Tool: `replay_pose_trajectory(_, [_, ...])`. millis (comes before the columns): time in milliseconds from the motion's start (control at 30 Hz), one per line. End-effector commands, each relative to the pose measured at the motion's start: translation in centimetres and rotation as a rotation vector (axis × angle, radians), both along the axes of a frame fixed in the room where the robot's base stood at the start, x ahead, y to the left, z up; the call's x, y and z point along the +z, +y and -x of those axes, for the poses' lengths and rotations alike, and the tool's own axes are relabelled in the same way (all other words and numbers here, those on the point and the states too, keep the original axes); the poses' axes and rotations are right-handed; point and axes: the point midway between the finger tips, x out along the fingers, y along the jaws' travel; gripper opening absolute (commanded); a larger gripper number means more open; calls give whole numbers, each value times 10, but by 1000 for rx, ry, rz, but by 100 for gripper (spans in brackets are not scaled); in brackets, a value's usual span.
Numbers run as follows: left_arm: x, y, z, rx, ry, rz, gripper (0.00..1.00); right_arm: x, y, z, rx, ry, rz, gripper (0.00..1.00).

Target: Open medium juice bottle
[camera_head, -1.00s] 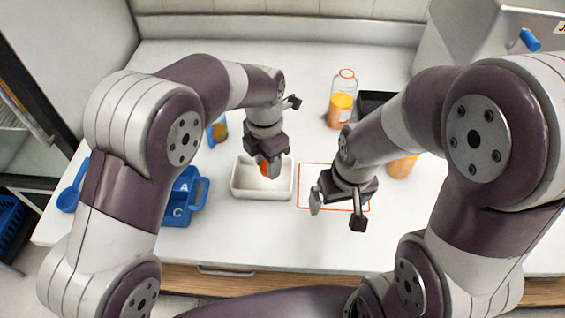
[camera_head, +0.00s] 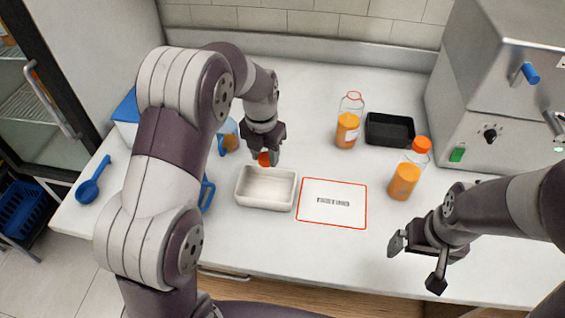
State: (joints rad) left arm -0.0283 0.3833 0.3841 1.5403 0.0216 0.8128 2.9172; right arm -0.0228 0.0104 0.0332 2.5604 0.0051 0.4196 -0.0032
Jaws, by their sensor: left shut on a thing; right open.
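My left gripper (camera_head: 264,161) points down at the back edge of the white tray (camera_head: 266,202). It is shut on a small orange cap (camera_head: 264,159). A clear bottle with orange juice (camera_head: 348,122) stands upright at the back; its top shows an orange-red rim and no solid cap. A second juice bottle (camera_head: 405,178) stands upright at the right with an orange cap (camera_head: 421,145) on it. I cannot tell which bottle is the medium one. My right gripper (camera_head: 413,262) is open and empty, in front of the capped bottle and apart from it.
A white mat with a red outline (camera_head: 332,203) lies bare beside the tray. A black tray (camera_head: 389,131) and a steel machine (camera_head: 500,90) stand at the back right.

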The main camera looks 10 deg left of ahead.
Motion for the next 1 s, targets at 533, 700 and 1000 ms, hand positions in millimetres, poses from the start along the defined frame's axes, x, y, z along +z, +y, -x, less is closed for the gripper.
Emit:
replay_pose_trajectory(533, [-68, 113, -14, 28, -4, 1, 4, 11, 0, 0, 0, 0, 0, 99])
replay_pose_trajectory(700, [-92, 114, -13, 26, 0, 2, 4, 14, 0, 0, 0, 0, 0, 99])
replay_pose_trajectory(1000, [-108, 114, -15, 26, -5, 0, 4, 15, 0, 0, 0, 0, 0, 99])
